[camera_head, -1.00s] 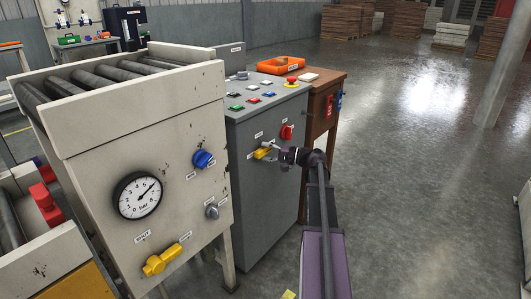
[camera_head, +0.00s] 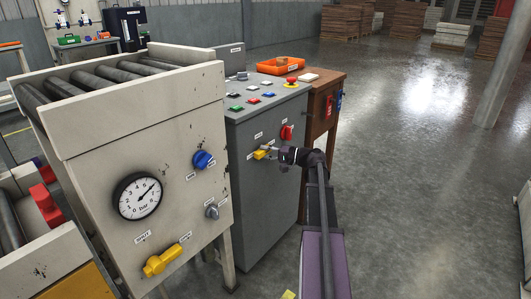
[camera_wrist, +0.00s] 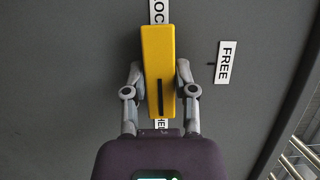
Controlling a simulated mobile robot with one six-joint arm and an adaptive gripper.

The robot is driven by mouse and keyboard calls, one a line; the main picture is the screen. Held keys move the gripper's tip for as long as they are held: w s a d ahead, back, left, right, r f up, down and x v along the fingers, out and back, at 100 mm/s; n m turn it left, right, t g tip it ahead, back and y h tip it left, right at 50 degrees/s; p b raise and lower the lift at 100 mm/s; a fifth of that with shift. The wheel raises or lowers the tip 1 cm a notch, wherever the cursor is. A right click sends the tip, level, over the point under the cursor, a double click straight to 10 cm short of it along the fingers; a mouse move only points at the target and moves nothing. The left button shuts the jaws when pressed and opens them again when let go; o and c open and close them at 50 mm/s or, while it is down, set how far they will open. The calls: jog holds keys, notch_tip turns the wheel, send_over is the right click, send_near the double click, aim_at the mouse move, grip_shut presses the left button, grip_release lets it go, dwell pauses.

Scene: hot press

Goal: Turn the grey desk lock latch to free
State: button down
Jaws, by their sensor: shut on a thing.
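The yellow lock latch (camera_head: 260,154) sits on the front of the grey desk (camera_head: 262,198). In the wrist view the latch (camera_wrist: 157,48) is a long yellow block standing upright in the picture, with a black line on its lower half. My gripper (camera_head: 270,152) is at the latch from the right. In the wrist view my gripper (camera_wrist: 159,78) has one finger on each side of the latch's lower half, shut on it. The FREE label (camera_wrist: 226,62) is to the right of the latch. The label above it is partly hidden by the latch, and another below is mostly hidden.
A red knob (camera_head: 286,132) is just above right of the latch. Buttons and a red emergency stop (camera_head: 291,82) are on the desk top. A pale machine (camera_head: 105,165) with a gauge (camera_head: 138,196) stands to the left. The floor at right is open.

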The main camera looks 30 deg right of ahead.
jog(key=shift+r, duration=0.1)
jog(key=n+p, duration=0.1)
jog(key=n+h+p, duration=0.1)
jog(key=n+p, duration=0.1)
jog(key=shift+a+r+n+g, duration=0.1)
jog(key=shift+r+n+g, duration=0.15)
jog(key=shift+n+g, duration=0.15)
jog(key=n+h+p, duration=0.2)
jog(key=n, duration=0.1)
jog(key=shift+a+n+p, duration=0.1)
jog(key=shift+n+p, duration=0.2)
jog(key=n+h+p, duration=0.1)
jog(key=n+h, duration=0.1)
jog(key=n, duration=0.1)
jog(key=shift+s+a, duration=0.15)
jog(key=n+h, duration=0.2)
jog(key=shift+n+p, duration=0.4)
jog(key=shift+c, duration=2.1)
grip_release()
